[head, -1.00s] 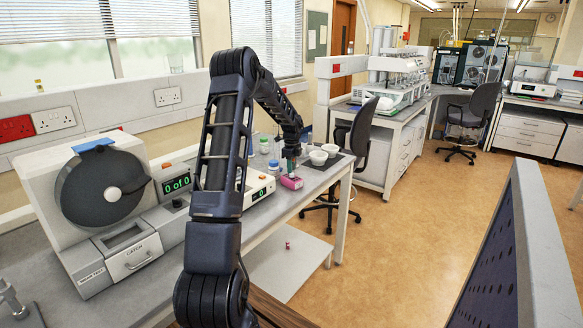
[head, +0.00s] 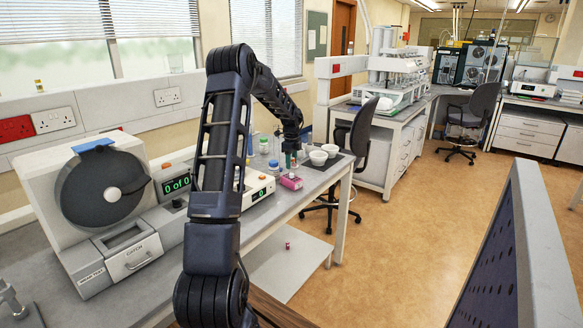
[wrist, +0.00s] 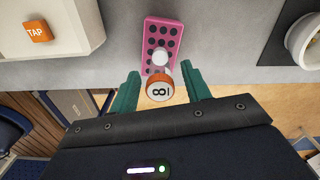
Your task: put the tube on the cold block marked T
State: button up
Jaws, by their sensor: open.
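A pink block (wrist: 150,38) with rows of dark holes sits near the bench's front edge; it also shows in the head view (head: 291,181). A white round cap (wrist: 160,58) shows over the block. An orange-rimmed round top (wrist: 158,88) with a white face and a dark mark like an 8 shows just in front of it, between my fingers. I cannot tell how the tube's body below stands. My gripper (wrist: 158,90) is open, its green fingers apart on either side of the orange top with gaps. In the head view my gripper (head: 290,159) is above the pink block. I see no T mark.
A white device with an orange TAP button (wrist: 37,31) is left of the block. Small bottles (head: 273,166) stand behind. A small red object (head: 288,245) is on the low shelf.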

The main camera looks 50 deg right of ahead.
notch_tip(320, 180, up, 9)
jog(key=shift+r, duration=0.15)
jog(key=shift+a, duration=0.1)
jog(key=w+a+r+n+t, duration=0.1)
jog(key=w+a+r+n, duration=0.35)
jog(key=a, duration=0.45)
jog(key=w+a+r+n, duration=0.3)
jog(key=w+a+r, duration=0.15)
jog(key=a, duration=0.45)
jog(key=w+a+r+n+t, duration=0.15)
jog(key=a+n, duration=0.25)
jog(key=a, duration=0.6)
jog(key=w+a+r+n, duration=0.1)
jog(key=a+r+n, duration=0.25)
jog(key=a, duration=0.65)
jog(key=s+a+f+n, duration=0.1)
jog(key=s+a+n, duration=0.5)
jog(key=a, duration=0.4)
jog(key=s+a+f+n+t, duration=0.1)
jog(key=s+a+f+n, duration=0.1)
jog(key=s+a+n, duration=0.4)
jog(key=s+a+f+n+t, duration=0.1)
jog(key=s+a+n, duration=0.5)
jog(key=a, duration=1)
jog(key=shift+s+f+n, duration=0.15)
jog(key=shift+n, duration=0.25)
